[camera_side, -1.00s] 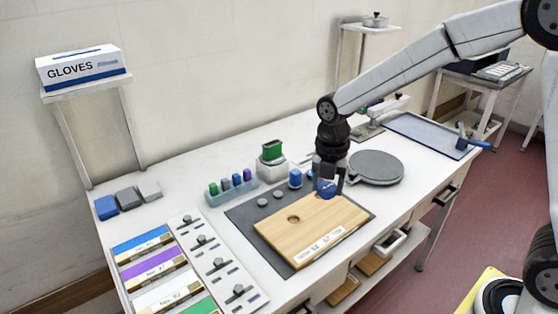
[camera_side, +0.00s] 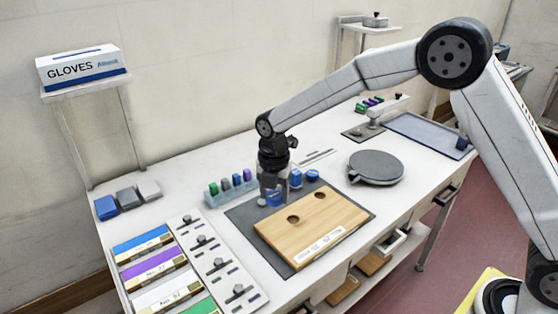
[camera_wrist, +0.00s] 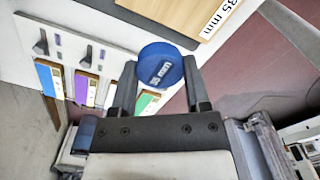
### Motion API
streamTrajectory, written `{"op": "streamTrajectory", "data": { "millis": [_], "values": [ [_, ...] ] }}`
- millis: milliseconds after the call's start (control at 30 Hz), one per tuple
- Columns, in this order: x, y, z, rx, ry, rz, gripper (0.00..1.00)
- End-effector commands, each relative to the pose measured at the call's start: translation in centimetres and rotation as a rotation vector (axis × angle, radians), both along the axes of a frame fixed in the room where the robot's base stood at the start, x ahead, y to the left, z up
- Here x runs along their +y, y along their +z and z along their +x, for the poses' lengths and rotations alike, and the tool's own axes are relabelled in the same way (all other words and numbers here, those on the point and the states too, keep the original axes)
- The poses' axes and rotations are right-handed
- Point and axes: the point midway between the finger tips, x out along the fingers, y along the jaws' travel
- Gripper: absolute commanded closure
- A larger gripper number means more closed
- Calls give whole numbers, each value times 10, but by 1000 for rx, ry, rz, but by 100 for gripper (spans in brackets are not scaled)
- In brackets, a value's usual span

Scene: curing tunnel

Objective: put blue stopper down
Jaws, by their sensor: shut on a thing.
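My gripper (camera_side: 274,200) is shut on a blue stopper (camera_side: 273,197), held low over the grey mat at the far left of the wooden board.
The dark grey mat (camera_side: 245,218) lies under the board. A small rack (camera_side: 217,198) of coloured stoppers stands behind. Two blue pieces (camera_side: 296,178) (camera_side: 312,175) sit right of my gripper. A round grey plate (camera_side: 376,167) is further right. A panel with knobs (camera_side: 215,265) lies at left.

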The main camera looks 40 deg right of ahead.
Motion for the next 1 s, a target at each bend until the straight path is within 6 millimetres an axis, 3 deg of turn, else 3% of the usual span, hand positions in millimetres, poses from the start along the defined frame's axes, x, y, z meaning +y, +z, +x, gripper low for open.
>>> {"op": "streamTrajectory", "data": {
  "millis": [267,1000],
  "values": [
    [2,-6,13,1,0,-1,96],
    [15,-38,82,0,0,0,96]
  ]
}}
